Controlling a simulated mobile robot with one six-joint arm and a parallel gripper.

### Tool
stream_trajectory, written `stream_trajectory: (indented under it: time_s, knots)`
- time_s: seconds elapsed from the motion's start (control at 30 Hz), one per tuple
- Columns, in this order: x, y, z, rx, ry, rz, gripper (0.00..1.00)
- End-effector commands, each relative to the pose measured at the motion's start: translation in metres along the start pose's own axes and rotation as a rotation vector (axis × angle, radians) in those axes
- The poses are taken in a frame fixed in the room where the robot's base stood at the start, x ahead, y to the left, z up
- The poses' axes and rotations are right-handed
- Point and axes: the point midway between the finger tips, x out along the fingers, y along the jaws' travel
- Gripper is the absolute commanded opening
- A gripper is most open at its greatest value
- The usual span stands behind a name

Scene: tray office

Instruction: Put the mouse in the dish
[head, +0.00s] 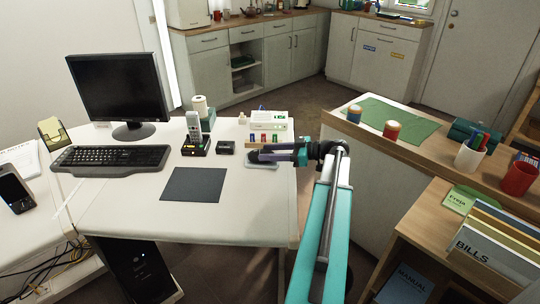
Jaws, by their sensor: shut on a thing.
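My gripper (262,156) reaches in from the right over the right edge of the white desk. It is shut on a small dark thing at its fingertips, which looks like the mouse (253,156); the fingers partly hide it. A small pale, flat piece (262,166) shows directly beneath the gripper and may be the dish. The gripper covers much of it, and I cannot tell whether the mouse touches it. The dark square mat (193,184) lies bare to the left of the gripper.
A keyboard (110,158) and monitor (118,88) stand left on the desk (240,215). A phone in its cradle (194,135), a small black box (226,147) and a white organizer (268,122) stand behind. A wooden counter with jars (391,131) is at right. The desk's front is clear.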

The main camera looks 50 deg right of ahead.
Motion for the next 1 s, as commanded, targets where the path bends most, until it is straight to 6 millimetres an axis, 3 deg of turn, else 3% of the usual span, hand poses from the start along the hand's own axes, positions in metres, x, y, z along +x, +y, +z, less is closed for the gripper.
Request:
stream_trajectory:
  time_s: [0.13,0.37,0.4,0.53,1.0]
  knots:
    - [0.0025,0.0004,0.0109,0.001,0.001,0.000,0.08]
    - [0.0028,0.0002,0.0119,0.000,0.000,0.000,0.08]
    - [0.0028,0.0002,0.0121,0.000,0.000,-0.001,0.45]
    - [0.0029,0.0001,0.0119,0.000,0.000,-0.001,0.64]
    - [-0.0034,0.0003,0.0118,-0.001,0.000,-0.001,0.64]
